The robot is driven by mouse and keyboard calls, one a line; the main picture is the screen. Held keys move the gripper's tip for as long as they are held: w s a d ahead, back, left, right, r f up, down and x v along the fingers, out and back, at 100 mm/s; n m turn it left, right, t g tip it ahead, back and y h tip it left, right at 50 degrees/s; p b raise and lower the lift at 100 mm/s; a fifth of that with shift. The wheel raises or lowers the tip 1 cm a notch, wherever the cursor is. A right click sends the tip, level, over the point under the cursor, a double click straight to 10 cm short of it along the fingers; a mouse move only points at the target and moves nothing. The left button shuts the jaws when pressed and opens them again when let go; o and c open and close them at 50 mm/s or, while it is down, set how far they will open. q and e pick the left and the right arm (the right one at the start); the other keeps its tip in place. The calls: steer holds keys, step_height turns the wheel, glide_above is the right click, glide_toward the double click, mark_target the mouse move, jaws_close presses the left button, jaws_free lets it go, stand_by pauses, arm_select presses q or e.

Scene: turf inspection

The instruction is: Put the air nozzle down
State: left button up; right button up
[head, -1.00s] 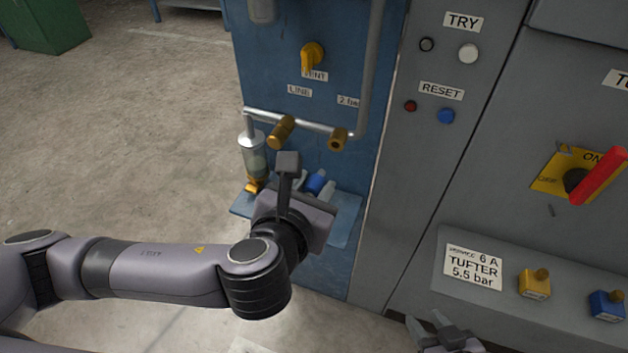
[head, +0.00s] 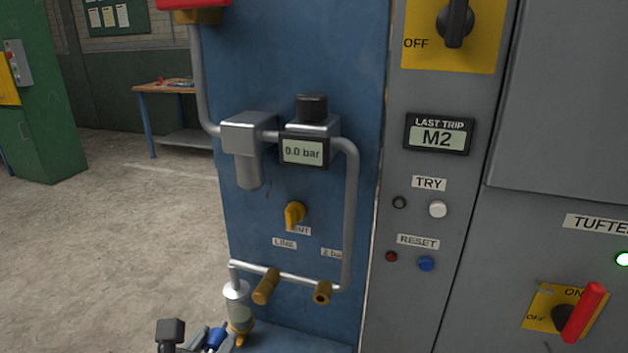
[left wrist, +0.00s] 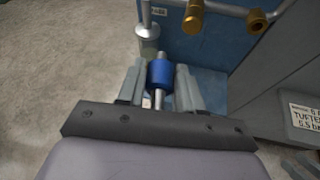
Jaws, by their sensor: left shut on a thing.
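The air nozzle is a metal piece with a blue collar (left wrist: 160,75). In the left wrist view it stands between the two grey fingers of my left gripper (left wrist: 160,85), which is shut on it. Grey pieces at the wrist view's lower right may be my right gripper.
A clear-bowled unit (head: 238,302) hangs close by the left gripper, with brass fittings (head: 266,287) on the pipe above the shelf. A yellow valve handle (head: 295,215) and a gauge reading 0.0 bar (head: 303,151) are higher. The grey cabinet (head: 420,310) bounds the right; floor (head: 110,240) lies open left.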

arm_select(q)
steer(key=a+y, duration=0.1)
steer(key=a, duration=0.5)
steer(key=shift+s+a+r+n, duration=0.35)
steer(key=shift+s+n, duration=0.05)
steer(key=shift+s, duration=0.05)
arm_select(e)
steer(key=shift+s, duration=0.25)
